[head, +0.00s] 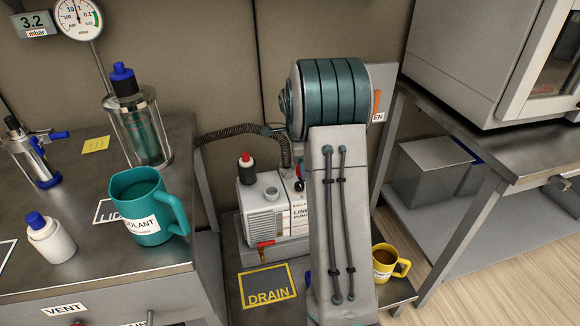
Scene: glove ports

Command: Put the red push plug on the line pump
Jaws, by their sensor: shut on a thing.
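The line pump (262,224) is a pale box with a printed label, standing on the low shelf between the two benches. My arm covers the right part of the pump. My gripper is hidden behind my arm.
A yellow-framed DRAIN label (268,286) lies in front of the pump, below a red-handled tap (265,244). A yellow mug (386,262) stands to the right. A teal mug (148,207) stands near the left bench's edge. A ribbed hose (232,132) runs behind the pump.

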